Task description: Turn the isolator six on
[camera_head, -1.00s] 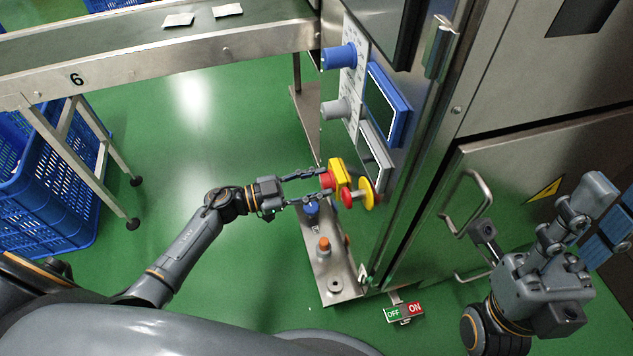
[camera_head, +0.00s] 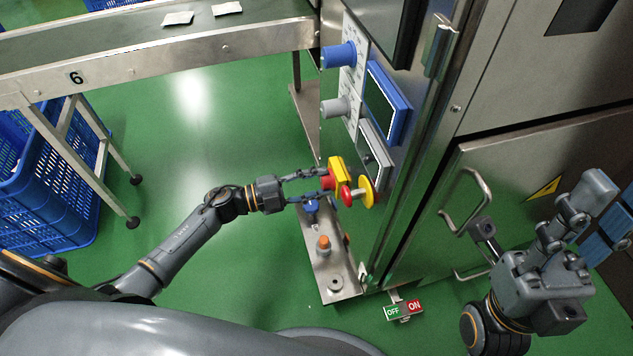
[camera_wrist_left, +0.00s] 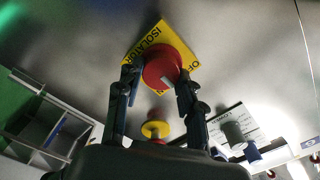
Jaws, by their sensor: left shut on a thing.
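The isolator is a red rotary knob (camera_wrist_left: 161,66) on a yellow plate (camera_wrist_left: 176,40) lettered "ISOLATOR" in the left wrist view. It also shows on the machine's side in the head view, where its yellow plate (camera_head: 337,170) faces left. My left gripper (camera_head: 325,183) is shut on the red knob, one finger on each side of it. The left fingers (camera_wrist_left: 159,88) flank the knob in the wrist view. My right gripper (camera_head: 574,214) is at the far right, away from the isolator; its finger gap is unclear.
A red and yellow emergency button (camera_head: 362,192) sits close beside the isolator. Blue (camera_head: 338,56) and grey (camera_head: 334,107) knobs are above. An OFF/ON sign (camera_head: 405,310) is low by the machine. A conveyor marked 6 (camera_head: 150,65) and a blue crate (camera_head: 45,190) stand left.

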